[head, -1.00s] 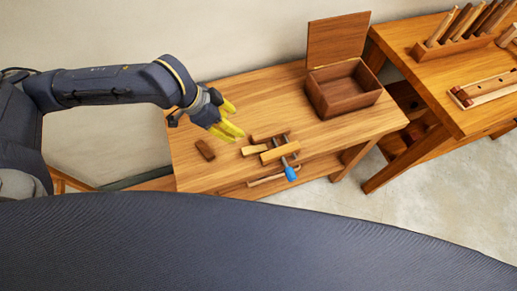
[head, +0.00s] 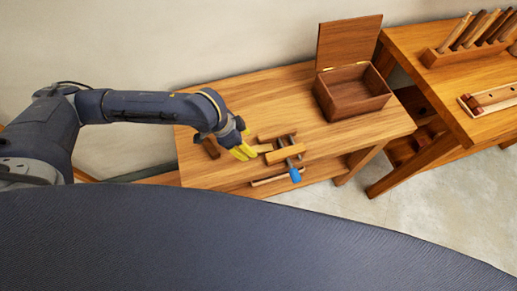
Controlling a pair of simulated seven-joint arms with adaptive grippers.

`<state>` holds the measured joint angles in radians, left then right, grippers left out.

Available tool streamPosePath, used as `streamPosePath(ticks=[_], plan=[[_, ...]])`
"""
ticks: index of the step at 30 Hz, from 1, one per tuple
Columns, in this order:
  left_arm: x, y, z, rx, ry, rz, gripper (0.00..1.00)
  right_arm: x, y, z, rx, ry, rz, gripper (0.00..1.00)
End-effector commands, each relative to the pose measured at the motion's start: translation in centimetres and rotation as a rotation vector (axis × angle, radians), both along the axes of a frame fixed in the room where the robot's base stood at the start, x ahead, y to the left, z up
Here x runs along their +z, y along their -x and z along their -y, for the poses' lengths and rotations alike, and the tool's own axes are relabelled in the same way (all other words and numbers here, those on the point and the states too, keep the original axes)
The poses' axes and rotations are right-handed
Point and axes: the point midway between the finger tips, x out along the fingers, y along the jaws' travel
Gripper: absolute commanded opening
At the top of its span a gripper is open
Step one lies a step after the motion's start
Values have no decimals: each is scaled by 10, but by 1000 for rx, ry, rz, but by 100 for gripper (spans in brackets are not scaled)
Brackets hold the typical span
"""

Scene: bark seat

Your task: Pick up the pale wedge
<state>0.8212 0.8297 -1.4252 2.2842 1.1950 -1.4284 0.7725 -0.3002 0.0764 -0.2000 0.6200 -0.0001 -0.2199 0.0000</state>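The pale wedge (head: 263,147) is a small light wooden piece lying on the workbench, partly hidden behind the yellow fingers. My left gripper (head: 245,152) reaches down from the left, with its yellow fingertips at the wedge's left end. The fingers look close together, and I cannot tell whether they touch or enclose the wedge. My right gripper is not in view.
A clamp with a blue handle (head: 295,175) and light wooden blocks (head: 284,154) lie just right of the wedge. A dark block (head: 211,148) lies left, partly behind my gripper. An open-lidded wooden box (head: 350,106) stands at the bench's right. A second bench (head: 440,90) stands farther right.

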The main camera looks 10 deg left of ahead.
Motion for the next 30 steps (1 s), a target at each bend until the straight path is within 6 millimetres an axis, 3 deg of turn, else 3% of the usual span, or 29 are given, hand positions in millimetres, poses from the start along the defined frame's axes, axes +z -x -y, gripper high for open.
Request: streamPosePath(ticks=[8, 18, 30], plan=[[-13, -2, 4, 1, -1, -2, 53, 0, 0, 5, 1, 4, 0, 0], [-49, -9, 15, 0, -1, 0, 53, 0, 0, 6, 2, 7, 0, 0], [-56, -10, 17, 1, -1, -1, 53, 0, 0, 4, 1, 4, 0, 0]])
